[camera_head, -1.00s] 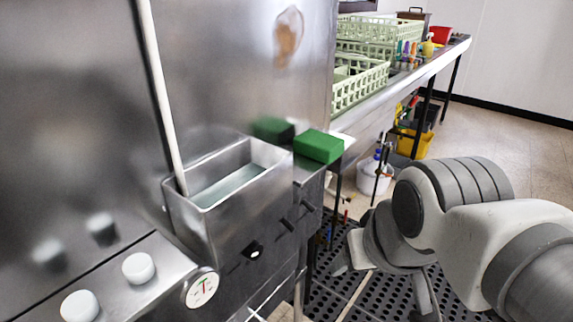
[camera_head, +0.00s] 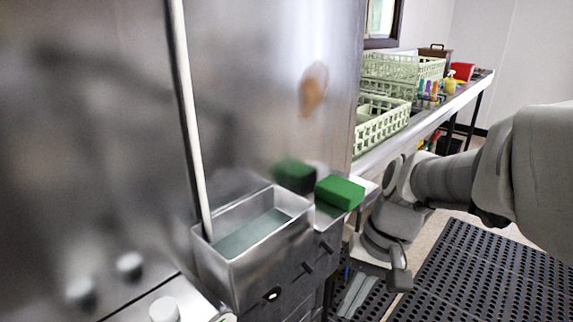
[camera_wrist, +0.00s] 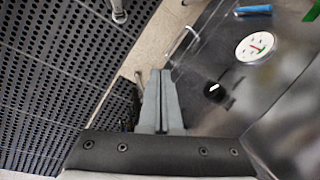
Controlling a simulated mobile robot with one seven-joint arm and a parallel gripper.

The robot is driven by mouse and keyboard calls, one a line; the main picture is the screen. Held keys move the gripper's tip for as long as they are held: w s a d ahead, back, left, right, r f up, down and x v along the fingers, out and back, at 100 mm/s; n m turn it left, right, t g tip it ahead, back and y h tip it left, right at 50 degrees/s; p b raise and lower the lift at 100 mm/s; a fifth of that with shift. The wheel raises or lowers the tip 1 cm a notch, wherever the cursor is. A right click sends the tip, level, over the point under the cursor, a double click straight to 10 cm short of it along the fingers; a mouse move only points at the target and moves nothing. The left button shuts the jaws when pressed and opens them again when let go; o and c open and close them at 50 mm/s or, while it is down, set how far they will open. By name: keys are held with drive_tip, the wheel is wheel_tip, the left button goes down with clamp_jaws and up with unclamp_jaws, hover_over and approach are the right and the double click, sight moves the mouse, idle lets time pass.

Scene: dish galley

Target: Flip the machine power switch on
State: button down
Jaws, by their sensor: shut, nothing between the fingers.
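The machine's steel front carries a small black switch with a white mark (camera_head: 272,295), below the open metal tank. It also shows in the wrist view (camera_wrist: 213,90), right of my fingers. I take it for the power switch; its on or off position is too small to tell. My gripper (camera_head: 350,306) is shut and empty, pointing down to the right of the machine front in the head view. In the wrist view its fingertips (camera_wrist: 160,73) lie side by side, apart from the switch.
An open steel tank (camera_head: 306,244) sticks out above the switch, with a green block (camera_head: 340,192) beside it. A round gauge (camera_wrist: 255,47) is near the switch. White knobs (camera_head: 164,310) sit lower left. A counter with green racks (camera_head: 381,122) stands behind. Black perforated mats (camera_head: 480,262) cover the floor.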

drive_tip(key=w+a+f+m+g+y+p, duration=0.1)
drive_tip(key=w+f+m+g+y+p, duration=0.25)
drive_tip(key=w+y, duration=0.25)
drive_tip(key=m+t+y+p, duration=0.5)
drive_tip(key=m+t+y, duration=0.6)
drive_tip(key=m+t, duration=0.65)
approach(327, 248)
wheel_tip(327, 248, down, 5)
drive_tip(key=s+n+t, duration=0.1)
drive_tip(key=n, duration=0.1)
drive_tip(key=shift+s+d+f+m+t+h, duration=0.15)
drive_tip(key=shift+d+m+t+h, duration=0.15)
drive_tip(key=shift+m+t, duration=0.35)
drive_tip(key=shift+s+d+f+m+t+h, duration=0.15)
drive_tip(key=shift+d+m+t+h, duration=0.25)
drive_tip(key=shift+t, duration=0.35)
drive_tip(key=x, duration=1)
drive_tip(key=shift+a+r, duration=0.1)
drive_tip(key=shift+s+r+p, duration=0.1)
drive_tip(key=shift+r+p, duration=0.05)
drive_tip(key=shift+p, duration=0.4)
